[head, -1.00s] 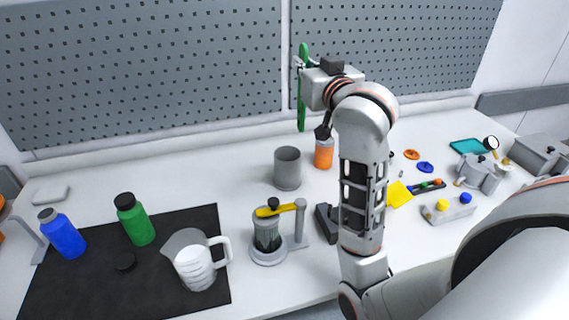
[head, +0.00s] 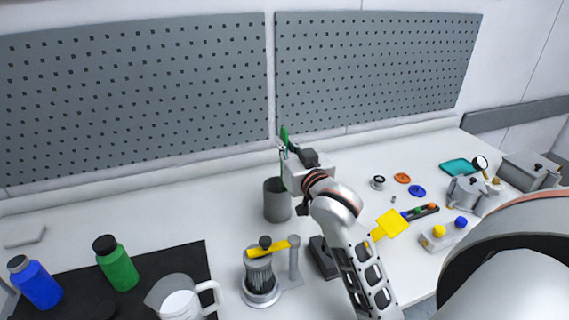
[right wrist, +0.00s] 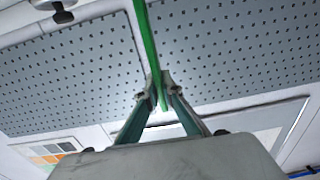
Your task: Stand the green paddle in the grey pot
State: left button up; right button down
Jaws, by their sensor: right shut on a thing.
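The green paddle (head: 284,134) is upright in the head view, with its top above my right gripper (head: 284,152). That gripper is shut on it, and the right wrist view also shows the green shaft (right wrist: 147,45) between the fingertips (right wrist: 160,92). The grey pot (head: 277,204) stands on the white table just below the gripper. The paddle's lower part comes down at the pot's right rim. I cannot tell whether its lower end is inside the pot or beside it. My left gripper is not in view.
An agitator stand with a yellow top (head: 262,275) is in front of the pot. A white jug (head: 180,298) and green bottle (head: 117,264) are left, a yellow paddle (head: 392,223) right. The pegboard (head: 140,95) stands behind.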

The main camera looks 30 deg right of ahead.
jog(key=shift+f, duration=2.85)
jog(key=shift+f, duration=0.15)
jog(key=c, duration=2.2)
grip_release()
jog(key=v, duration=1.2)
jog(key=shift+r+b, duration=0.2)
jog(key=shift+b, duration=0.15)
